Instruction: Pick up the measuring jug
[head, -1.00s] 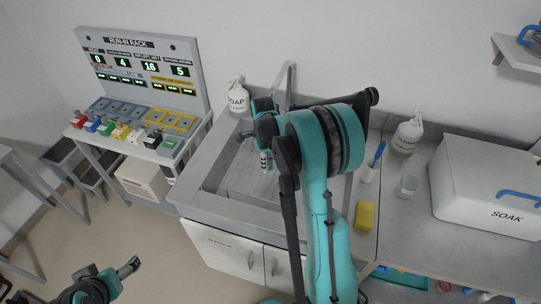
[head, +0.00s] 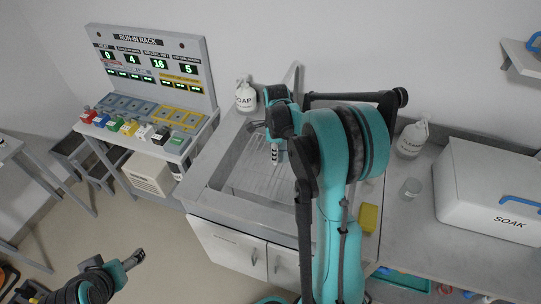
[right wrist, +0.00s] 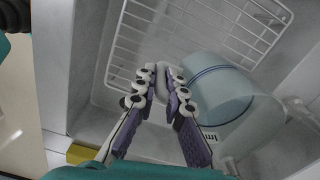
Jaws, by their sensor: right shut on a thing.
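The measuring jug (right wrist: 217,88) is translucent pale blue with a darker blue band and an "ml" mark, and shows in the right wrist view. It appears tilted, its round body to the right of my fingers. My right gripper (right wrist: 162,100) is shut on its handle (right wrist: 162,74). In the head view my right gripper (head: 278,152) is over the sink (head: 222,207), and the jug cannot be made out there. My left gripper (head: 134,260) is low at the left over the floor, far from the jug; its jaw opening is unclear.
A white wire rack (right wrist: 142,32) lies close to the jug. A soap bottle (head: 245,98) stands behind the sink. On the right counter are a yellow sponge (head: 368,218), a clear beaker (head: 411,187), a cleaner bottle (head: 411,140) and a white SOAK box (head: 485,195).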

